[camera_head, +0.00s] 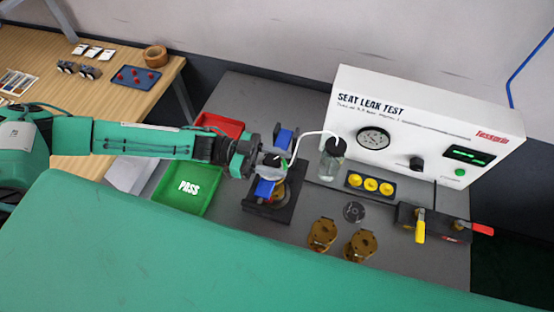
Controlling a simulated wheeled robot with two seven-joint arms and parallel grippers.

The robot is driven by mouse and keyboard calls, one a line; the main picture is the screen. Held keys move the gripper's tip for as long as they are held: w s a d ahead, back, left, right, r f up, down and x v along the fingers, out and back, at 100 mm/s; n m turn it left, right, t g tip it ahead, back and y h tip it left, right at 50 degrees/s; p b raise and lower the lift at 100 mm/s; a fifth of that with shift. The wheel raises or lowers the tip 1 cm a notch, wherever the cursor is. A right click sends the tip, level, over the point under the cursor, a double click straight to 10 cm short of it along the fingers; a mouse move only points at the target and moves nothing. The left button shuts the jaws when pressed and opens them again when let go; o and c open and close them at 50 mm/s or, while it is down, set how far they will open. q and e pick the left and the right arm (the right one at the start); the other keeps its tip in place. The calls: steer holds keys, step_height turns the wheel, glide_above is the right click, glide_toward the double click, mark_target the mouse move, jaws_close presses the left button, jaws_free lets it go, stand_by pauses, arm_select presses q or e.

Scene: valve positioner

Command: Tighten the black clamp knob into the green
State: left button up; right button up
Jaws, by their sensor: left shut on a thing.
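My left gripper (274,163) reaches in from the left over the black test fixture (263,212). Its blue fingers stand on either side of the fixture's top, where the clamp knob is. The gripper is shut on the knob, which is mostly hidden by the fingers and wrist. A brass part (279,194) sits in the fixture below the fingers. A small green patch shows near the fingers, too small to read as a scale. My right gripper is not in view.
A white seat leak test box (420,115) stands behind, with a gauge (373,138). A bottle (331,160) with a white tube stands close right of the gripper. Two brass parts (322,235) and a green PASS tray (187,186) flank the fixture. A red tray (221,124) lies behind.

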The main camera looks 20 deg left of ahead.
arm_select(q)
steer(key=shift+s+m+g+b, duration=0.1)
steer(key=shift+m+g+b, duration=0.25)
steer(key=shift+m+g, duration=1.55)
steer(key=shift+n+g, duration=0.4)
steer(key=o, duration=1)
steer(key=shift+a, duration=0.1)
steer(key=shift+c, duration=0.2)
steer(key=shift+a+f, duration=0.1)
steer(key=shift+a, duration=0.2)
steer(key=b+v, duration=0.5)
steer(key=v, duration=0.8)
steer(key=shift+r, duration=0.35)
